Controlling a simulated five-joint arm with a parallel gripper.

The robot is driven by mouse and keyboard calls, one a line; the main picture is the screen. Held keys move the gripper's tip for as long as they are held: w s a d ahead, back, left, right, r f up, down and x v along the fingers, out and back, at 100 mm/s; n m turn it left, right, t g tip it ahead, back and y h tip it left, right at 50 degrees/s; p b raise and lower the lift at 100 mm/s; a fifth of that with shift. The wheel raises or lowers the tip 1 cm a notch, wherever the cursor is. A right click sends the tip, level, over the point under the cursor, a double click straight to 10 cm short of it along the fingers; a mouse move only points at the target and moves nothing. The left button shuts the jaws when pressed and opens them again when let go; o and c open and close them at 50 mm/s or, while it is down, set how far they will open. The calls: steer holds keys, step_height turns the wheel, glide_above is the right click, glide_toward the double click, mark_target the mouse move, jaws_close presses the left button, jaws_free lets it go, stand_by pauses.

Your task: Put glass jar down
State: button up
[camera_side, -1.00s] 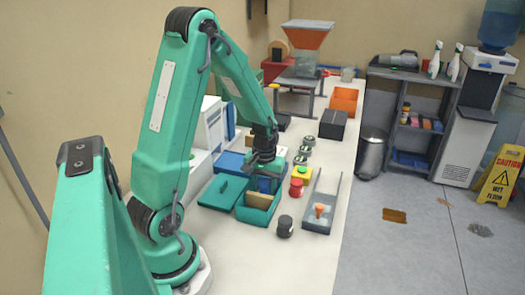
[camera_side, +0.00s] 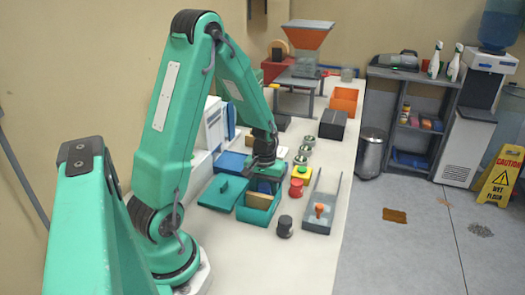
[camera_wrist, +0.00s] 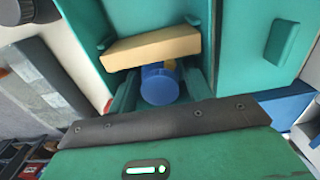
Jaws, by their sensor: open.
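A blue round thing (camera_wrist: 159,85) stands between the fingers of my gripper (camera_wrist: 165,92) in the wrist view. It may be the glass jar or its lid; I see no clear glass there. My gripper also shows in the side view (camera_side: 263,172), low over the open teal box (camera_side: 257,215). It is open, with a finger on each side of the blue thing. A tan block (camera_wrist: 152,48) lies in the box beside the blue thing. The arm and box walls hide much of the blue thing in the side view.
The box's teal lid (camera_side: 222,191) lies left of it. A red button (camera_side: 296,188), a dark knob (camera_side: 285,226) and a grey tray (camera_side: 318,222) stand to the right. Several round jar-like items (camera_side: 305,150) stand behind. The front of the table is clear.

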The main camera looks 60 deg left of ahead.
mark_target(264, 187)
steer(key=shift+r, duration=0.1)
step_height(264, 187, up, 12)
stand_by(0.8)
steer(key=shift+r, duration=0.1)
stand_by(0.3)
steer(key=s+d+r+m+t, duration=0.2)
steer(key=s+d+r+m, duration=0.2)
steer(key=d, duration=0.4)
steer(key=s+d+r+m+t, duration=0.3)
steer(key=s+d+r+m, duration=0.1)
steer(key=d+r, duration=0.3)
steer(key=shift+s+d+m+t, duration=0.3)
steer(key=shift+d+m, duration=0.2)
steer(key=shift+d, duration=0.45)
